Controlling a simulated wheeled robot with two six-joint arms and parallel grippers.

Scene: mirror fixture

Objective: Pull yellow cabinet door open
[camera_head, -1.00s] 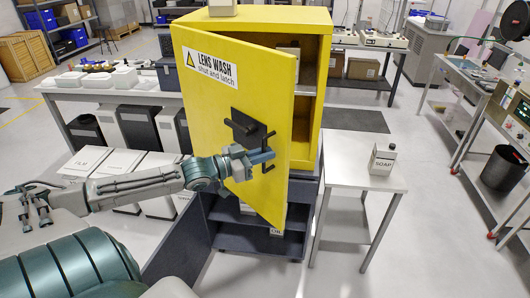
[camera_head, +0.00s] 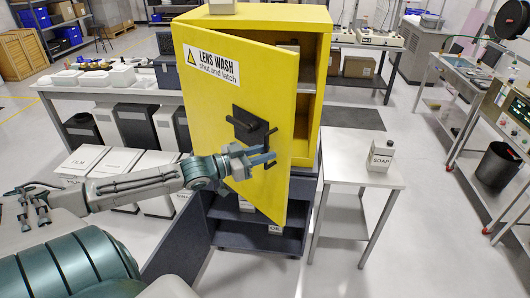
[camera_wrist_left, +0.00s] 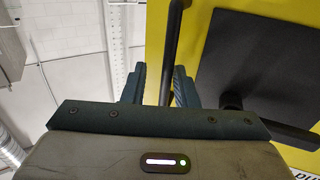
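The yellow cabinet door (camera_head: 215,110) is partly open, with a gap along its right edge showing the shelves inside. It carries a black plate (camera_head: 246,125) and a black bar handle (camera_head: 273,143). My left gripper (camera_head: 264,158) is at the handle in front of the door. In the left wrist view its fingers (camera_wrist_left: 160,88) are spread, with the black handle bar (camera_wrist_left: 174,45) running between them, nearer the right finger. The black plate (camera_wrist_left: 255,65) shows beside it. My right gripper is not in view.
A metal side table (camera_head: 345,160) with a soap bottle (camera_head: 381,156) stands right of the yellow cabinet (camera_head: 318,70). The cabinet rests on a dark open stand (camera_head: 262,240). White bins (camera_head: 115,160) stand left of the door.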

